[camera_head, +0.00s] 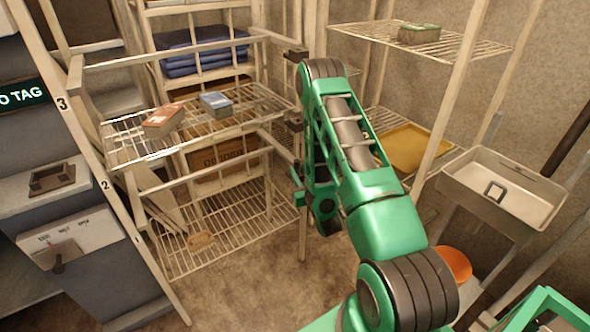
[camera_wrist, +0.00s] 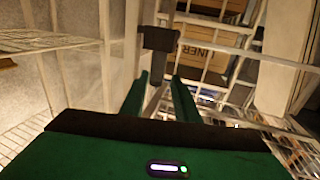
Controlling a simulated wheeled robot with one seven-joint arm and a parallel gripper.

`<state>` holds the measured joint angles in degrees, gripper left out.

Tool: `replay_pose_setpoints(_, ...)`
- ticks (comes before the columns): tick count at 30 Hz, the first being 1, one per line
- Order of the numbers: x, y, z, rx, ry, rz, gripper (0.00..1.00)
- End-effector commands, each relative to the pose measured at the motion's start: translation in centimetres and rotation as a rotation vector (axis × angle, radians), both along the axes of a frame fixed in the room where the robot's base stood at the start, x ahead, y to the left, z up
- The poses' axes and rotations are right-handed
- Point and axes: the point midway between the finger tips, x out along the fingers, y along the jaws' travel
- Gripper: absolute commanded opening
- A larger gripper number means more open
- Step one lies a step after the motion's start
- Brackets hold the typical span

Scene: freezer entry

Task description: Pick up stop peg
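My gripper (camera_wrist: 162,84) shows in the wrist view with its two green fingers apart. A dark block with a narrow stem (camera_wrist: 160,40) stands just past the fingertips, the stem lining up with the gap between them. It may be the stop peg; I cannot tell for certain, nor whether the fingers touch it. In the head view my green arm reaches over to the right end of the wire rack, and the gripper (camera_head: 298,186) is small and partly hidden beside the rack's post. No stop peg can be clearly made out there.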

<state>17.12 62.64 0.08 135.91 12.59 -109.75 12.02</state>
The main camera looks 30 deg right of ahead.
Motion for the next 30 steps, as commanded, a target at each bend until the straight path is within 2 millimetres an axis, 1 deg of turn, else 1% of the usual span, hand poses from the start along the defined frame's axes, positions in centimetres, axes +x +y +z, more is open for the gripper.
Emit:
replay_pose_setpoints(1, 0.9, -0.2, 0.2, -0.002, -0.004, 0.000, 0.28)
replay_pose_setpoints(4, 2.2, -0.6, 0.2, -0.001, -0.003, -0.001, 0.28)
replay_pose_setpoints(13, 4.2, -1.3, 0.2, -0.001, -0.001, -0.003, 0.28)
replay_pose_setpoints(21, 7.6, -2.4, 0.2, 0.000, 0.000, -0.003, 0.28)
replay_pose_setpoints(25, 8.2, -2.5, 0.2, 0.000, 0.001, -0.004, 0.28)
replay_pose_setpoints(30, 8.3, -2.6, 0.2, 0.000, 0.001, -0.004, 0.28)
